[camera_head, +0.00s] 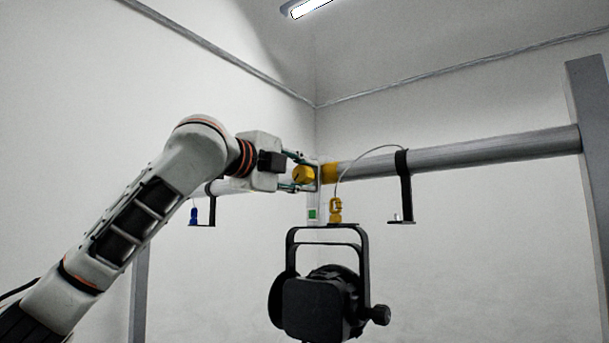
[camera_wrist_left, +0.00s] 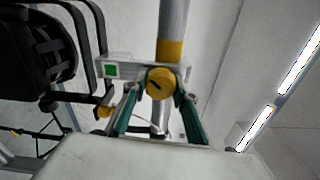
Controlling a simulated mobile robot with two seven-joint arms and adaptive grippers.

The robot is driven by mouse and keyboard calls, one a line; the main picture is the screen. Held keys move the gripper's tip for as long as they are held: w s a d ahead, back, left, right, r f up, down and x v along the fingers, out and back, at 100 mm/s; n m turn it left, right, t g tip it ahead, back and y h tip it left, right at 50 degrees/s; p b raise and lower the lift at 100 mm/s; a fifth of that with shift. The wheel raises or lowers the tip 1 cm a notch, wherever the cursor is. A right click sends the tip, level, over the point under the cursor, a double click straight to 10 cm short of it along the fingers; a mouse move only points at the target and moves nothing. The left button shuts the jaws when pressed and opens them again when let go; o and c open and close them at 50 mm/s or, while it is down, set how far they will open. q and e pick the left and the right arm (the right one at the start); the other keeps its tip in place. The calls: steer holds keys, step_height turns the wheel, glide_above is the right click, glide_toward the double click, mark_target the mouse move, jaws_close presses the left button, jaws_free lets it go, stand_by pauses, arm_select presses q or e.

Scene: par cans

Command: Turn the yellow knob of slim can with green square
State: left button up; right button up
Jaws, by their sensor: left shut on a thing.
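The yellow knob (camera_head: 303,174) is on the clamp that joins the slim can to the horizontal pipe. It also shows in the left wrist view (camera_wrist_left: 160,83), with a dark slot on its face. My left gripper (camera_head: 302,172) is at the clamp, its fingers on either side of the knob and shut on it. The green square (camera_head: 313,214) is on the clamp bracket just below the knob, and it shows in the left wrist view (camera_wrist_left: 111,70). The black slim can (camera_head: 318,305) hangs below the clamp in its yoke. My right gripper is in neither view.
The grey pipe (camera_head: 480,151) runs right to a post (camera_head: 592,150). A yellow band (camera_head: 330,171) is on it beside the clamp. A safety cable (camera_head: 352,160) with a yellow fitting (camera_head: 335,210) and a black bracket (camera_head: 404,190) are close by on the right. A blue fitting (camera_head: 194,214) hangs at left.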

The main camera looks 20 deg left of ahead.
arm_select(q)
steer(key=m, duration=0.3)
steer(key=shift+m, duration=0.4)
steer(key=m, duration=0.2)
steer(key=shift+f+m, duration=0.1)
steer(key=shift+m, duration=0.3)
steer(key=m, duration=0.3)
steer(key=shift+a, duration=0.1)
steer(key=m, duration=0.4)
steer(key=shift+a, duration=0.1)
steer(key=m, duration=0.6)
steer(key=shift+a, duration=0.1)
steer(key=shift+m, duration=2.4)
steer(key=o, duration=1.1)
